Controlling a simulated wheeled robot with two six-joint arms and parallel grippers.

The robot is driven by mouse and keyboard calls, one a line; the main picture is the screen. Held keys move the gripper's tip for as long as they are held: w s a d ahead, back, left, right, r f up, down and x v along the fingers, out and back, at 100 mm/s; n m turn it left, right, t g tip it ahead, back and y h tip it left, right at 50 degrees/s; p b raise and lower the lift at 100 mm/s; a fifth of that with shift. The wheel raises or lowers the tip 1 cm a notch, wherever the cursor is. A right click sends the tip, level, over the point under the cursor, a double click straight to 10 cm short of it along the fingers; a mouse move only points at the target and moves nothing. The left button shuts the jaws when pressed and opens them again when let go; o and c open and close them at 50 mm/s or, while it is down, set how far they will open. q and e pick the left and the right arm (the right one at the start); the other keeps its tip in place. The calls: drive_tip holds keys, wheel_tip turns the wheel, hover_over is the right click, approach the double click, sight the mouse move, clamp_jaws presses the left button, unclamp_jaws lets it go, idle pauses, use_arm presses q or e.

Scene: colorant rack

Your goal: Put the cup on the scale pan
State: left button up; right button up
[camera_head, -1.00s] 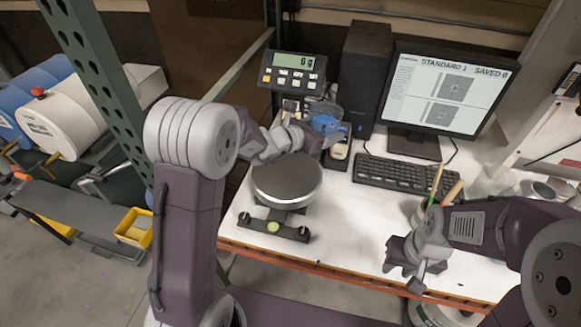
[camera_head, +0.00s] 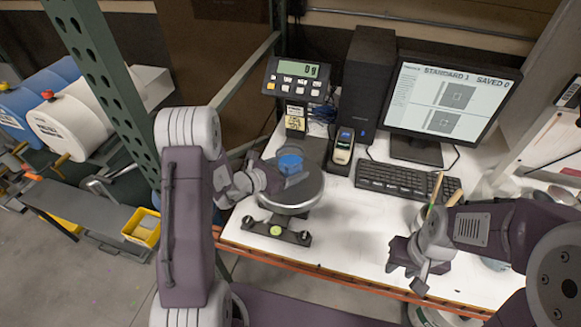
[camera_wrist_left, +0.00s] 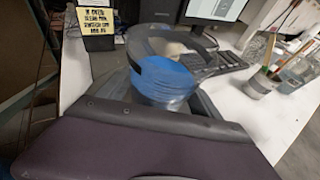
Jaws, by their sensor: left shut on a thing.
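The cup (camera_head: 290,164), with blue on its lower part, is at my left gripper (camera_head: 280,174). It is in front of the far part of the round grey scale pan (camera_head: 308,198); I cannot tell whether it touches the pan. In the left wrist view the cup (camera_wrist_left: 165,82) is seen close up, clear above and blue below, tilted in the picture, with the gripper shut on it. The fingertips are mostly hidden. My right gripper (camera_head: 414,270) hangs over the table's front right part, apart from the cup; its finger gap is unclear.
The scale display (camera_head: 298,77) stands behind the pan. A yellow handheld device (camera_head: 342,150), a keyboard (camera_head: 400,180) and a monitor (camera_head: 450,100) are to its right. A green post (camera_head: 105,85) stands on the left. The tabletop between pan and right gripper is clear.

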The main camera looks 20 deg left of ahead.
use_arm(q)
drive_tip(key=shift+a+f, duration=0.1)
drive_tip(key=shift+f, duration=0.1)
drive_tip(key=shift+f+b, duration=0.15)
drive_tip(key=shift+b, duration=0.15)
drive_tip(key=o, duration=1.8)
